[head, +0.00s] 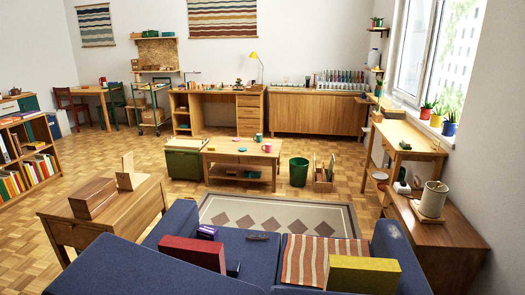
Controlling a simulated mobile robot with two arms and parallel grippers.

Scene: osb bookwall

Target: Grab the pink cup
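A small pink cup (267,148) stands on the low wooden coffee table (228,154) in the middle of the room, near the table's right end. A teal cup (259,138) stands just behind it, and a small dark item lies to its left. The pink cup is far off and small, so its handle cannot be made out. Neither of my grippers is in view.
A blue sofa (130,262) with cushions fills the foreground. A patterned rug (283,214) lies between it and the coffee table. A green bin (299,171) stands right of the table, a green-sided chest (183,164) left. Open parquet lies behind the table.

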